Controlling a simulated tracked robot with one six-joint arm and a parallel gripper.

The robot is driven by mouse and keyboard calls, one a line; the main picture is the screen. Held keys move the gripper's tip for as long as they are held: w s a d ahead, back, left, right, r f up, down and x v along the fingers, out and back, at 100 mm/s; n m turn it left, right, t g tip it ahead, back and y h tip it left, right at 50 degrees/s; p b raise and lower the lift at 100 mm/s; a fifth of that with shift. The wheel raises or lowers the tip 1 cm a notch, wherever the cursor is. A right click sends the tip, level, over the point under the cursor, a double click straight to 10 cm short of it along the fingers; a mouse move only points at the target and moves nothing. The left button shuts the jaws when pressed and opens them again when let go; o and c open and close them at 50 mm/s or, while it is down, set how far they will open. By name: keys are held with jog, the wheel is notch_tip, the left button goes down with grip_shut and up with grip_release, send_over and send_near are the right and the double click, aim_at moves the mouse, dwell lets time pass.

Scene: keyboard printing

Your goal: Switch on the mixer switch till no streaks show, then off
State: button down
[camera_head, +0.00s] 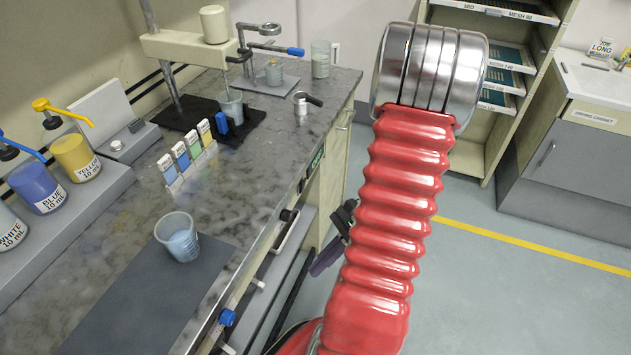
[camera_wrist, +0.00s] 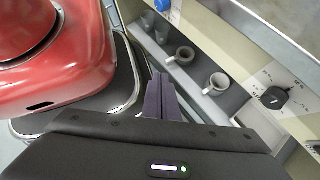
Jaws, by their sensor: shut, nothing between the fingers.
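The cream mixer (camera_head: 188,48) stands at the back left of the counter, its shaft over a clear cup (camera_head: 231,104) on a dark base. The cup is too small in view to tell whether streaks show. I cannot pick out the mixer's switch for certain. A black knob on a marked dial (camera_wrist: 274,97) shows at right in the wrist view, on a cream panel. My gripper (camera_wrist: 160,97) is shut and empty, left of that knob and apart from it. In the head view my gripper (camera_head: 328,257) hangs beside the counter front, partly hidden by my red arm.
A second cup (camera_head: 178,238) with bluish content stands on a grey mat. Pump pots (camera_head: 76,158) line the left. Color cards (camera_head: 187,156) stand mid-counter. A shelf with mugs (camera_wrist: 215,84) shows below the panel. Floor (camera_head: 500,280) at right is clear.

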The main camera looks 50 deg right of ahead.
jog(key=w+a+r+n+t+h, duration=0.1)
jog(key=w+a+r+n+h, duration=0.2)
jog(key=a+r+n, duration=0.6)
jog(key=w+a+r+n+t+h, duration=0.1)
jog(key=w+a+r+n+h, duration=0.2)
jog(key=a+r+n+h, duration=0.3)
jog(key=a+r+n, duration=0.4)
jog(key=r+n, duration=0.4)
jog(key=r, duration=0.2)
jog(key=shift+w+r+t, duration=0.2)
jog(key=shift+r+t, duration=0.1)
jog(key=shift+r, duration=0.1)
jog(key=shift+a, duration=0.15)
